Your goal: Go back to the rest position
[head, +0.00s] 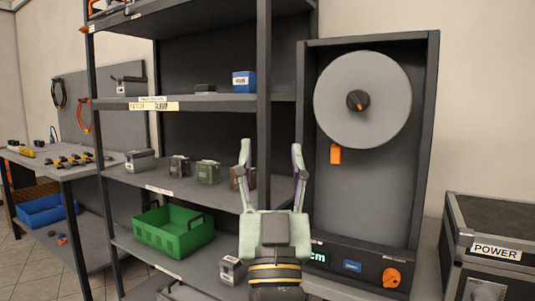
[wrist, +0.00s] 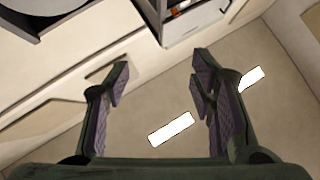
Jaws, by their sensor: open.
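My gripper (head: 271,160) stands upright in the lower middle of the head view, fingers pointing up and spread wide apart. Nothing is between the fingers. It is in front of the dark shelf rack (head: 265,60) and hides part of its lower shelves. In the wrist view my gripper (wrist: 157,85) also shows open and empty, with a pale surface and white bright rectangles beyond the fingers.
A rack shelf holds several small boxes, among them a green one (head: 208,172); a blue box (head: 244,81) sits above. A green crate (head: 174,232) is lower. A cabinet with a grey disc (head: 362,85) and a POWER case (head: 490,235) stand right. A workbench (head: 70,168) is left.

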